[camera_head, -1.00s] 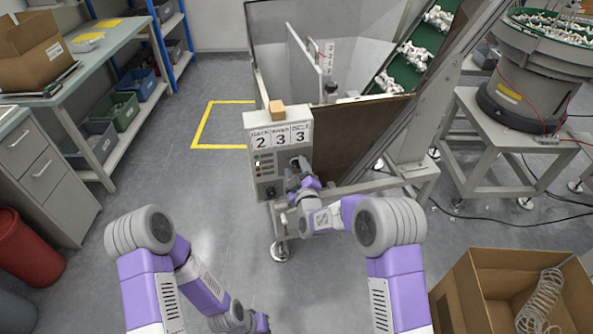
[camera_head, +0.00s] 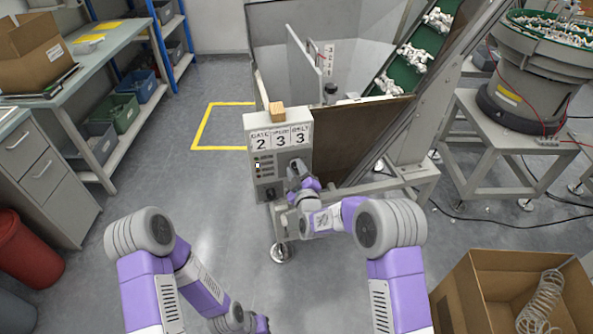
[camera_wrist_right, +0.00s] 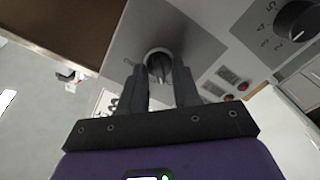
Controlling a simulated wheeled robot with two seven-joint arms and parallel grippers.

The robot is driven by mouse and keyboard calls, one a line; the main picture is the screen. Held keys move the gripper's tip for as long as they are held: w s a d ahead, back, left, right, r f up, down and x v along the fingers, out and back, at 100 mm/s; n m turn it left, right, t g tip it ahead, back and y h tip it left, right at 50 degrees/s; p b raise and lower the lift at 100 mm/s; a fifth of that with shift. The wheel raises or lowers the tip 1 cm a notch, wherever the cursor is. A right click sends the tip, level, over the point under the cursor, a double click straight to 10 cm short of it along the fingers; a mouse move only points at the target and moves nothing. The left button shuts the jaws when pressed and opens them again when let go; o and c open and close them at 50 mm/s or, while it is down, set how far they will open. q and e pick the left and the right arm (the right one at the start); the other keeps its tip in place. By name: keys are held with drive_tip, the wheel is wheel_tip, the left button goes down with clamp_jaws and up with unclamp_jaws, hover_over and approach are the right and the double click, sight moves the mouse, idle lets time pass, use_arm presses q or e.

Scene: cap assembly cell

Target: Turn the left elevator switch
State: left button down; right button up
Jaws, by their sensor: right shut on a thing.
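The grey control box (camera_head: 264,172) stands in the middle of the head view, with cards reading 2, 3 and 3 across its top. My right gripper (camera_head: 294,168) is at the right side of its front face. In the right wrist view, its dark fingers (camera_wrist_right: 160,84) are on both sides of a round dark knob (camera_wrist_right: 158,62) and shut on it. A second dark knob (camera_wrist_right: 297,20), with numbers around it, is apart from the fingers; in the head view it is low on the left of the box (camera_head: 270,193). My left gripper (camera_head: 262,323) is at the bottom edge, its fingers not clear.
A bowl feeder (camera_head: 535,70) is at right, an open cardboard box (camera_head: 470,300) at lower right, a workbench (camera_head: 105,50) at left. The floor left of the box is clear.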

drive_tip(key=shift+d+f+m, duration=0.1)
drive_tip(key=shift+d+m, duration=0.05)
drive_tip(key=shift+m, duration=4.2)
drive_tip(key=shift+d+m, duration=0.15)
drive_tip(key=shift+m, duration=4.2)
drive_tip(key=o, duration=1)
drive_tip(key=shift+w, duration=0.1)
drive_tip(key=p+v, duration=0.1)
drive_tip(key=v, duration=0.6)
drive_tip(key=shift+s+d+p, duration=0.1)
drive_tip(key=shift+s+p, duration=0.2)
drive_tip(key=shift+p, duration=0.05)
